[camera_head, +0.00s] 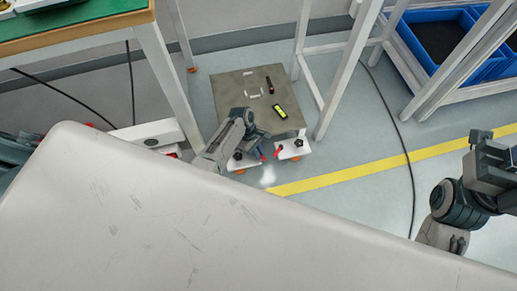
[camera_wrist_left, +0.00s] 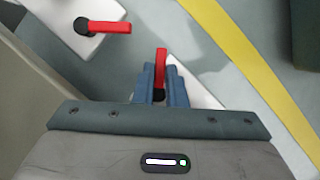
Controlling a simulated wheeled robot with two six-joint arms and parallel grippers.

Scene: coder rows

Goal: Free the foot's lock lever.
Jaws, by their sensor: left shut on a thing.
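A flat grey-brown plate (camera_head: 240,95) stands low on the floor with white feet at its near edge. My left gripper (camera_head: 261,153) is down at the near left foot (camera_head: 238,163), its blue fingers shut on that foot's red lock lever. In the left wrist view the lever (camera_wrist_left: 161,58) sticks out between the fingertips (camera_wrist_left: 160,85). Its pivot is mostly hidden by them. The near right foot (camera_head: 294,148) has another red lever (camera_wrist_left: 108,27), free of the gripper. My right gripper (camera_head: 488,168) is at the right edge, far from the feet; its fingers are unclear.
A yellow floor stripe (camera_head: 350,174) and a black cable (camera_head: 405,150) lie right of the feet. Pale table legs (camera_head: 345,75) stand behind. Blue bins (camera_head: 437,40) sit on a rack at the upper right. A green-topped bench (camera_head: 70,22) is upper left.

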